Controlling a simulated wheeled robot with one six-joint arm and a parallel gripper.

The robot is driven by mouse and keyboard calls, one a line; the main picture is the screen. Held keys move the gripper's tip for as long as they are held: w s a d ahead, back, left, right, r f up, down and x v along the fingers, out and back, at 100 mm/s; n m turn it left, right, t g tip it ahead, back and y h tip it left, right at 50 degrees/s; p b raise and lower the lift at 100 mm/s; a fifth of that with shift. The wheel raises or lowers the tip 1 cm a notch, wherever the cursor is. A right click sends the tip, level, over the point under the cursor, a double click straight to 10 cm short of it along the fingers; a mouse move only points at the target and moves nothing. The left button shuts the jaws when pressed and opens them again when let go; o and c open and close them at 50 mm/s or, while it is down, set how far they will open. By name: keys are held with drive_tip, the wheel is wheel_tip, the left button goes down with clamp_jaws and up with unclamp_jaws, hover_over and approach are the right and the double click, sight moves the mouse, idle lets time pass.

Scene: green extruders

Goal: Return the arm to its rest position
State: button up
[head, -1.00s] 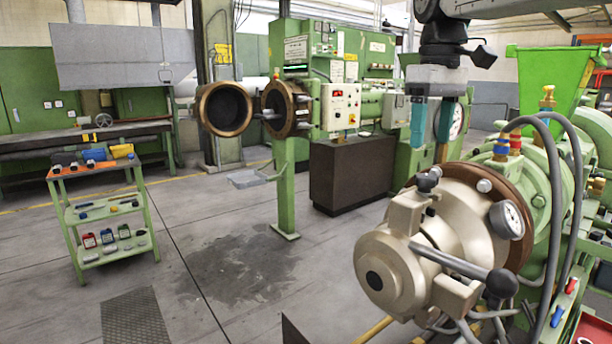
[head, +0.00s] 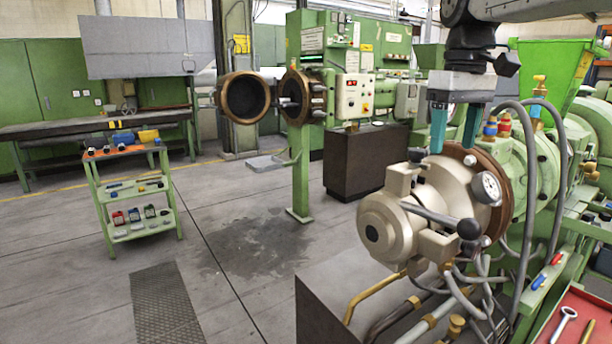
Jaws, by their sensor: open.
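My gripper (head: 455,128) hangs from my arm at the upper right of the head view. Its two teal fingers point down and stand apart, with nothing between them. In the picture it is in front of the near green extruder (head: 530,165), above its silver head (head: 400,220) with a round gauge (head: 487,187). I cannot tell how far the fingertips are from the machine. My arm runs out of view at the top right.
A second green extruder with a control box (head: 353,96) stands behind. A green trolley (head: 101,200) with tools and small containers is at the left. A red tray (head: 590,325) is at the lower right. The grey floor between trolley and machines is clear.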

drive_tip(key=s+f+m, duration=0.2)
drive_tip(key=s+f, duration=0.7)
drive_tip(key=s, duration=0.4)
drive_tip(key=s+d+f+m+t, duration=0.1)
drive_tip(key=s+f+m, duration=0.1)
drive_tip(key=s+f, duration=0.8)
drive_tip(key=s, duration=0.3)
drive_tip(key=shift+s+f+m, duration=0.15)
drive_tip(key=shift+f+m, duration=0.1)
drive_tip(key=shift+m, duration=0.05)
